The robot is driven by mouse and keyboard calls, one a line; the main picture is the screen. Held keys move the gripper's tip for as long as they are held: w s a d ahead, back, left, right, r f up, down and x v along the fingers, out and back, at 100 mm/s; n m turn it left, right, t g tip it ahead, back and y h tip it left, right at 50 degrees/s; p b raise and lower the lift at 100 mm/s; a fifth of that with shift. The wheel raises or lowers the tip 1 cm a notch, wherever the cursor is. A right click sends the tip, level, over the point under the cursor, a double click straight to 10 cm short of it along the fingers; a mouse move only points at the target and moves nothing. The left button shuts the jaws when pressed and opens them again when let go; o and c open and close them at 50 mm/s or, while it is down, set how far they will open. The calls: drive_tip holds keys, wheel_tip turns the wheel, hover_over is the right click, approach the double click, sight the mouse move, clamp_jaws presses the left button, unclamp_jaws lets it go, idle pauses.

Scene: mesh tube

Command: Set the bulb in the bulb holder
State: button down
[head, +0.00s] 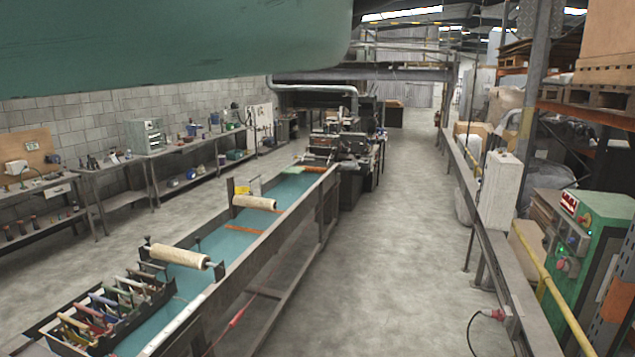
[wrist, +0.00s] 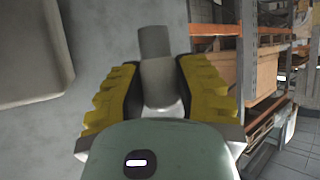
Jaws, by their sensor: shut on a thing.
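My gripper (wrist: 158,82) shows in the wrist view, with a yellow and black ridged finger on each side. It is shut on the bulb (wrist: 155,44), whose grey cylindrical end points away from me, up in the picture. A paler, wider part of the bulb sits between the fingers, and its lower end is hidden behind my green gripper body. I cannot make out the bulb holder in either view.
A long bench (head: 292,190) with a blue-green surface, rollers and a tool tray (head: 62,338) runs away from me. Open concrete floor (head: 380,260) lies right of it. A green control cabinet (head: 590,245) stands at right. Shelving with boxes (wrist: 222,84) shows in the wrist view.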

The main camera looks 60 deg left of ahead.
drive_tip(key=shift+r, duration=0.3)
wheel_tip(320, 180, down, 24)
drive_tip(key=b, duration=0.6)
drive_tip(key=shift+r, duration=0.15)
drive_tip(key=shift+f+p, duration=0.8)
drive_tip(key=shift+f, duration=0.1)
drive_tip(key=shift+f+p, duration=0.6)
drive_tip(key=shift+f, duration=0.5)
drive_tip(key=shift+f+b, duration=0.15)
drive_tip(key=shift+b, duration=0.2)
drive_tip(key=c, duration=0.7)
unclamp_jaws()
drive_tip(key=shift+c, duration=0.2)
